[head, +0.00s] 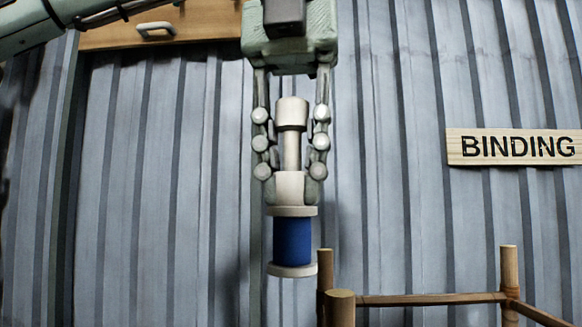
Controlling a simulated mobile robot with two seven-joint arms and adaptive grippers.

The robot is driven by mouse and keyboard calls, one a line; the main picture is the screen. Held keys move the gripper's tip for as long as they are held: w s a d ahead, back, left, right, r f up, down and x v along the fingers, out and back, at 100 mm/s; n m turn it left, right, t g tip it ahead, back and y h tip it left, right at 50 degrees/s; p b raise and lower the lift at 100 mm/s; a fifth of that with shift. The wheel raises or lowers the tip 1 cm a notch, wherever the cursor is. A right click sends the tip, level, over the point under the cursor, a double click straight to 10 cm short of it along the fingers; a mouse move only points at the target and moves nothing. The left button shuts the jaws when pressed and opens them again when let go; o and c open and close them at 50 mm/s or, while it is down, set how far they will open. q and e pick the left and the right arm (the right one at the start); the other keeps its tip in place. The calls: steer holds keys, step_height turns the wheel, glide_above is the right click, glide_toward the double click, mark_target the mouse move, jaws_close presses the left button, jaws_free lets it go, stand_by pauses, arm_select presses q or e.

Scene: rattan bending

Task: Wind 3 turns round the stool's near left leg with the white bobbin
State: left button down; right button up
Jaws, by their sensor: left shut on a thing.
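My left gripper (291,172) hangs fingers down in the upper middle of the head view. It is shut on the pale handle of a bobbin (292,242). The bobbin is upright, with off-white handle and flanges and a blue wound middle, not white all over. The stool frame (430,299) shows at the lower right, with wooden posts pointing up and thin rails between them. The nearest post at its left (340,308) seems to be the near left leg; its lower part is cut off. The bobbin hangs just left of and above it. No strand is visible between them.
A second post (325,268) rises close behind the near left one, and another (509,275) stands at the right. A wooden sign reading BINDING (515,147) is on the corrugated wall (150,180). A wooden board with a handle (157,30) is at upper left.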

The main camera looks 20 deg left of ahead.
mark_target(293, 278)
arm_select(q)
step_height(293, 278, down, 7)
steer(key=shift+f, duration=0.9)
arm_select(e)
steer(key=shift+a, duration=0.15)
arm_select(q)
steer(key=shift+d, duration=0.1)
